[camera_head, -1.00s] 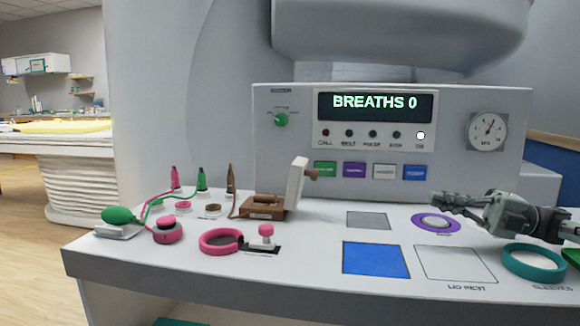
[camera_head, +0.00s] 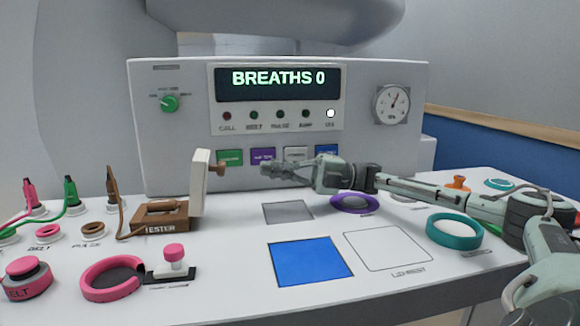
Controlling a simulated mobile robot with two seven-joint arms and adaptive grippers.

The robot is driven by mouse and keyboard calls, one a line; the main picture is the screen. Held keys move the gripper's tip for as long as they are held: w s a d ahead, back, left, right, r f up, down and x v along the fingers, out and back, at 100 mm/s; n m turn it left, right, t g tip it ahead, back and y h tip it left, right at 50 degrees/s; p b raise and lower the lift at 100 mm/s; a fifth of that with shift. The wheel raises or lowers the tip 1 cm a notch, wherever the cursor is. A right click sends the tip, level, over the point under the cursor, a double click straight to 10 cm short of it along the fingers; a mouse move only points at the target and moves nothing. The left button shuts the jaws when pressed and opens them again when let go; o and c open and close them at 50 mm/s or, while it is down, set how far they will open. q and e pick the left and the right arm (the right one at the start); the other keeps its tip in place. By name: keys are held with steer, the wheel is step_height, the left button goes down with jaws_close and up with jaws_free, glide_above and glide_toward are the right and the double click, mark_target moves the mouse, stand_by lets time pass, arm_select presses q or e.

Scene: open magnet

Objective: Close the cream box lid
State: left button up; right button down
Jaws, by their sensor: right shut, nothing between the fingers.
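The cream lid (camera_head: 200,183) stands upright and open at the right edge of the brown box marked TESTER (camera_head: 160,217). A brown knob (camera_head: 217,170) sticks out from the lid's right face. My right gripper (camera_head: 266,171) is shut and empty. It is in the air to the right of the lid, with a gap between its fingertips and the knob, and points left toward it. My left gripper is not in view.
A grey square (camera_head: 287,212), a blue square (camera_head: 310,262) and a white outlined square (camera_head: 388,248) mark the tabletop. A pink ring (camera_head: 108,280) is front left. The console (camera_head: 185,135) stands behind.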

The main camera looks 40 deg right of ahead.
arm_select(q)
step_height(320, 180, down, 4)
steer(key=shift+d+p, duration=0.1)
steer(key=shift+p, duration=0.6)
arm_select(e)
steer(key=x, duration=0.6)
steer(key=shift+w+a, duration=0.25)
steer(key=shift+a, duration=0.05)
